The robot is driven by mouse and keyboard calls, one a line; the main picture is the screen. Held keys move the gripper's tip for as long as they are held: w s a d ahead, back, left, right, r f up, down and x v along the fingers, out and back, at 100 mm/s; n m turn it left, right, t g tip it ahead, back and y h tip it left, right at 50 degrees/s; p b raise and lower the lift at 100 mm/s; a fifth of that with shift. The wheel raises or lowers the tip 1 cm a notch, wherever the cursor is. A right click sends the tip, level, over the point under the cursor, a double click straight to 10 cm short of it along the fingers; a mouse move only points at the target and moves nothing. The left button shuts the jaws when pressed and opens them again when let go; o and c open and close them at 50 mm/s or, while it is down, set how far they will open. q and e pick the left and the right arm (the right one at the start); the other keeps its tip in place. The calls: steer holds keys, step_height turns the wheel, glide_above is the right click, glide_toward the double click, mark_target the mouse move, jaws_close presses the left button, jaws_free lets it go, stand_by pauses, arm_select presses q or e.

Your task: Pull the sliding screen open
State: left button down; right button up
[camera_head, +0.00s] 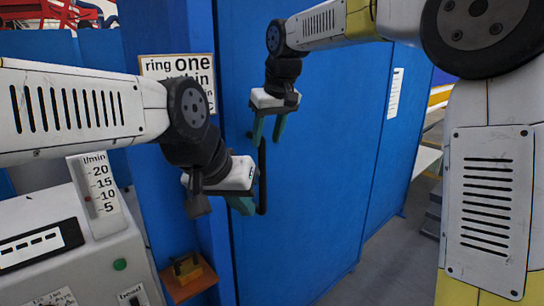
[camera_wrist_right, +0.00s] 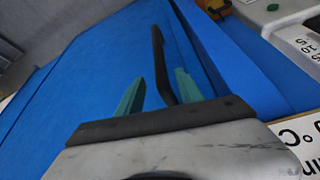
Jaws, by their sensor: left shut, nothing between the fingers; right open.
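The sliding screen (camera_head: 320,150) is a tall blue panel, and it also fills much of the right wrist view (camera_wrist_right: 75,75). A black upright bar handle (camera_head: 262,180) is on it near its left edge. My right gripper (camera_head: 268,139) is open by the handle's upper end. In the right wrist view the handle (camera_wrist_right: 157,60) shows in the gap between the green fingers (camera_wrist_right: 158,90); I cannot tell how deep it is between them. My left gripper (camera_head: 243,207) is shut and empty, just left of the handle's lower part. Whether it touches the handle is unclear.
A grey machine (camera_head: 80,260) with a flow scale (camera_head: 101,190) stands at the lower left. A small orange shelf (camera_head: 190,286) holding a yellow-brown object is beside the screen. A sign (camera_head: 180,68) hangs behind my left arm. Open floor (camera_head: 385,255) lies at the right.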

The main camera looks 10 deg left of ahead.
mark_target(262, 156)
steer(key=x, duration=0.7)
steer(key=shift+w+a+f, duration=0.1)
steer(key=shift+w+f, duration=0.05)
steer(key=shift+f, duration=0.2)
steer(key=shift+c, duration=0.4)
jaws_close()
steer(key=shift+r, duration=0.1)
stand_by(0.5)
